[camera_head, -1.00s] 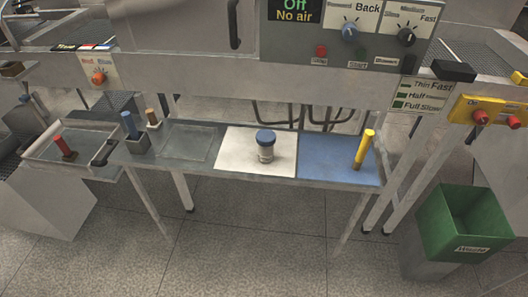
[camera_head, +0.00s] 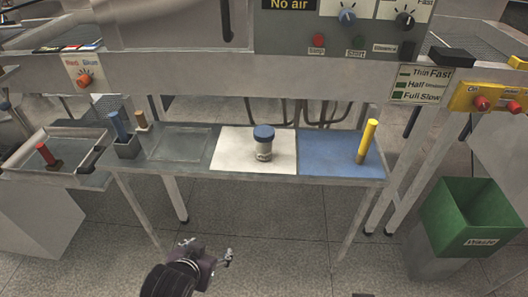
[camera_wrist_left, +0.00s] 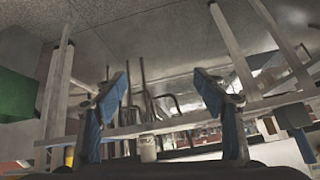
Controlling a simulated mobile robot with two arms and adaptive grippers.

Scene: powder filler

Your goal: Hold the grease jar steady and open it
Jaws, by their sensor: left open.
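The grease jar (camera_head: 263,150), a small clear-grey jar with a blue lid, stands upright on the white mat (camera_head: 228,152) on the narrow bench. The lid is on it. My left gripper (camera_head: 207,250) is low in front of the bench, nearer to me than the jar and well apart from it. In the left wrist view its two blue-padded fingers (camera_wrist_left: 163,92) are spread wide with nothing between them. A whitish cylinder, apparently the jar (camera_wrist_left: 147,149), shows beyond them low in that view. My right gripper cannot be made out.
A blue mat (camera_head: 325,153) with an upright yellow-handled tool (camera_head: 367,141) lies right of the jar. A clear tray (camera_head: 178,144) and a holder (camera_head: 127,149) with a blue-handled tool stand left. A green waste bin (camera_head: 465,218) is on the right. The machine rises behind.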

